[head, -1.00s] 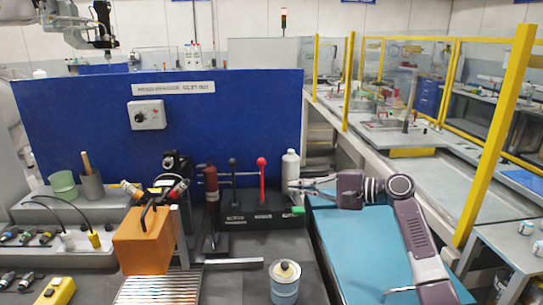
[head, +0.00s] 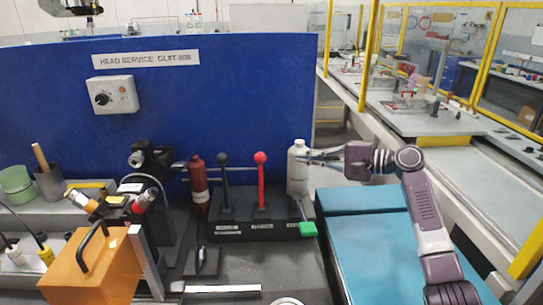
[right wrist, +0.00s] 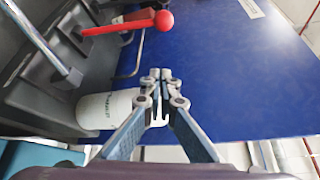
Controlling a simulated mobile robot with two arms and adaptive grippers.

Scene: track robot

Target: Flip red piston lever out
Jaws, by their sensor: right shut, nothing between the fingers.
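The red piston lever (head: 261,184) stands upright with a red ball knob on a dark lever block (head: 230,228). It also shows in the right wrist view (right wrist: 118,27), with its red ball at upper centre. My right gripper (head: 308,157) is shut and empty, to the right of the lever and apart from it. Its fingertips overlap the white bottle (head: 297,178) in the head view. In the right wrist view the closed fingertips (right wrist: 160,74) lie below the red ball in the picture, beside the bottle. My left gripper is not in view.
A black lever (head: 224,180) stands just left of the red one, and a dark red bottle (head: 198,185) beyond it. A green piece (head: 308,229) sits at the block's right end. A blue panel (head: 130,135) rises behind. An orange box (head: 92,268) stands at lower left.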

